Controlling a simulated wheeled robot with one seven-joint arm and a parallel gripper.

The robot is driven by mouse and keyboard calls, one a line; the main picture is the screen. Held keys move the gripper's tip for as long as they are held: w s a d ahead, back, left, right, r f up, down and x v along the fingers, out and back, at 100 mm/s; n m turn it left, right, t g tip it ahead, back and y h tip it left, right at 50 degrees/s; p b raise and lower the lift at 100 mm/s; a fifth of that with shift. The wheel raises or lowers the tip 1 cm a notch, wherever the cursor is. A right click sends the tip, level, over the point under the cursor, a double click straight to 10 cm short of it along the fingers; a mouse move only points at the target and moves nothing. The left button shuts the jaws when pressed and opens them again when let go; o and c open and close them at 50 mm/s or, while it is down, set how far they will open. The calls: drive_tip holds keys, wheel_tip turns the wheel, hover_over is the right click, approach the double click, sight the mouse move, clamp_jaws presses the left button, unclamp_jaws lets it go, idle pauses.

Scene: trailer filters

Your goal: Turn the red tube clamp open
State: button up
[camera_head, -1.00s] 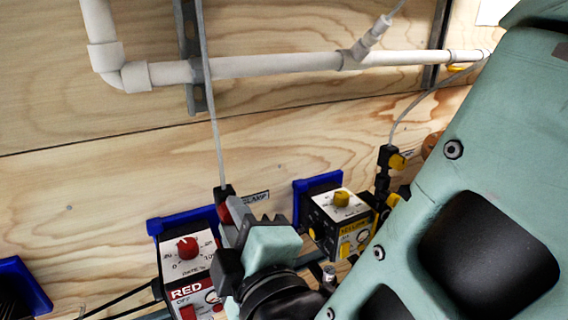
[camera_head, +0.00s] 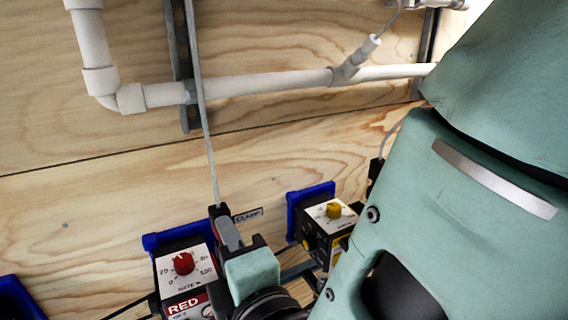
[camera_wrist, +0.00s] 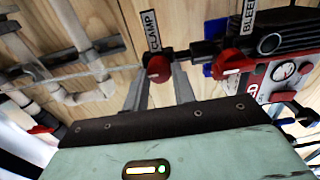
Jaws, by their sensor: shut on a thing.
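The red tube clamp (camera_wrist: 159,67) is a small red knob beside the CLAMP label in the wrist view. It sits between my two long grey fingers, and a pale mark shows on its face. My gripper (camera_wrist: 160,80) is shut on this knob. In the head view my gripper (camera_head: 229,233) is at the black fitting (camera_head: 217,212) at the lower end of the thin tube (camera_head: 206,130). There the finger hides the red knob. I cannot tell how far the clamp is turned.
The red pump box (camera_head: 186,285) with its red dial stands just left of my gripper. A yellow-dial box (camera_head: 327,230) in a blue bracket stands to the right. White pipe (camera_head: 270,84) runs along the wooden wall above. My arm covers much of the right side.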

drive_tip(key=o, duration=1)
drive_tip(key=b+v, duration=0.6)
drive_tip(key=shift+f+b, duration=0.3)
drive_tip(key=shift+f, duration=0.05)
drive_tip(key=b, duration=0.3)
drive_tip(key=shift+s+d+h, duration=0.15)
drive_tip(key=shift+s+h, duration=0.15)
drive_tip(key=shift+s, duration=0.1)
